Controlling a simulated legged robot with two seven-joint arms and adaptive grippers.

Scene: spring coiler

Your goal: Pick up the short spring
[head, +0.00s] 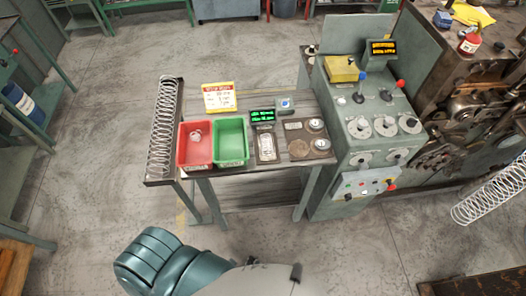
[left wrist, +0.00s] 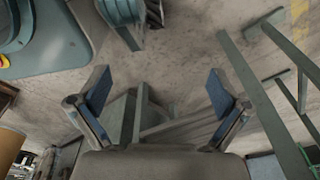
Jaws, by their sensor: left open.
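A small pale coil (head: 195,135), which looks like a short spring, lies in the red bin (head: 182,158) at the left of the work table. A green bin (head: 230,138) stands right beside it. My left gripper (left wrist: 158,88) shows in the left wrist view, with its two blue-padded fingers spread wide and nothing between them. That view shows floor and metal legs beyond the fingers, and no spring. Neither gripper shows in the head view.
A long spring (head: 162,125) lies in a narrow tray at the table's left edge. A yellow-white sign (head: 219,97) stands behind the bins. A green control console (head: 365,130) is on the right. Another long spring (head: 490,195) hangs at the far right. The floor left of the table is clear.

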